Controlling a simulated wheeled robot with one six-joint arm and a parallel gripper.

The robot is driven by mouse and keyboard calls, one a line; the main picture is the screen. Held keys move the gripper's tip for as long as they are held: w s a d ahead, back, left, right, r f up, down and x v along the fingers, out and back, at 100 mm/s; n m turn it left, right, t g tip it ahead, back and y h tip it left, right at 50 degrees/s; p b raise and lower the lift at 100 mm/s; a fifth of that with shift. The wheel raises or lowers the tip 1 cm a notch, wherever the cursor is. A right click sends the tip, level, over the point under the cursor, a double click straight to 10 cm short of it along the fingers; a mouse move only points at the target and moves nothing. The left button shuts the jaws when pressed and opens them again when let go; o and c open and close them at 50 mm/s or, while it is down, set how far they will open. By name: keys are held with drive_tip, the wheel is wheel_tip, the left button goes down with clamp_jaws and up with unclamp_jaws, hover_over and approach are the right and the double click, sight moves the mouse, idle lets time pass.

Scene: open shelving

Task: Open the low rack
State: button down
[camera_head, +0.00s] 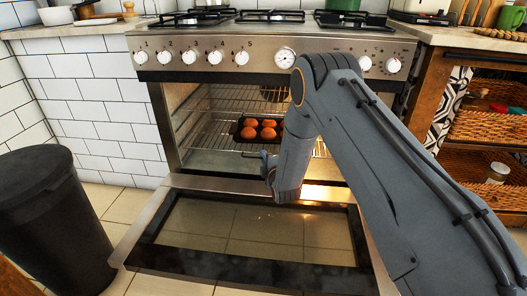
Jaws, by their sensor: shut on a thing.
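The oven stands ahead with its door (245,225) folded down flat toward me. Inside, the low rack (212,138) is a wire shelf. A dark muffin tray (237,130) with several brown muffins (268,123) sits at the low rack's level. My gripper (267,164) is at the front of the oven opening, just below the tray, shut on the front of the low rack. My arm hides the right part of the rack and the exact grip.
An upper rack (225,92) is above. Knobs (242,58) line the oven front. A black bin (55,220) stands left; a wooden shelf with wicker baskets (490,126) is right. Free floor shows between the bin and door.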

drive_tip(key=s+p, duration=1.1)
drive_tip(key=s, duration=1)
drive_tip(key=shift+s+a+f, duration=0.3)
drive_tip(key=shift+s+f, duration=0.05)
drive_tip(key=shift+f, duration=0.1)
drive_tip(key=c, duration=1.9)
unclamp_jaws()
drive_tip(key=shift+c, duration=0.2)
drive_tip(key=shift+w+r, duration=0.1)
drive_tip(key=shift+w, duration=0.05)
drive_tip(key=shift+r, duration=0.1)
drive_tip(key=p+v, duration=0.2)
drive_tip(key=v, duration=0.5)
drive_tip(key=shift+s, duration=0.35)
